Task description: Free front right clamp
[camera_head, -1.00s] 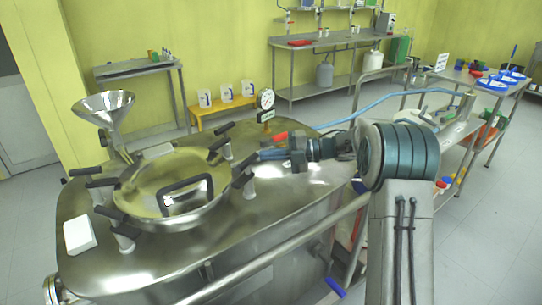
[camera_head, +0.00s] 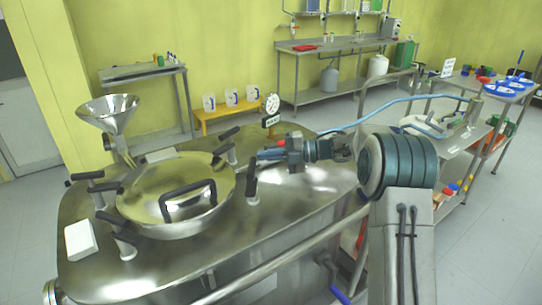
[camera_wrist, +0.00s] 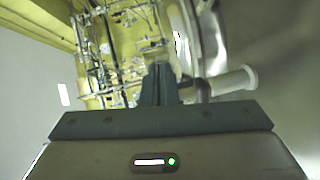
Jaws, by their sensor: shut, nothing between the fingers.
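The front right clamp (camera_head: 252,180) stands at the right edge of the round steel lid (camera_head: 150,190) on the reactor. Its black handle points up, nearly upright, above a pale post. My gripper (camera_head: 260,155) is shut and empty, just behind and right of this handle, pointing left over the reactor top. I cannot tell if it touches the handle. In the wrist view the shut fingers (camera_wrist: 160,85) show in the middle, with a pale post with a flange (camera_wrist: 235,82) to their right; which clamp it belongs to is unclear.
Other black-handled clamps stand at the back right (camera_head: 229,135), back left (camera_head: 88,176) and front left (camera_head: 122,236) of the lid. A pressure gauge (camera_head: 272,104) stands behind my gripper, a steel funnel (camera_head: 108,110) at the back left. A white block (camera_head: 80,240) lies front left.

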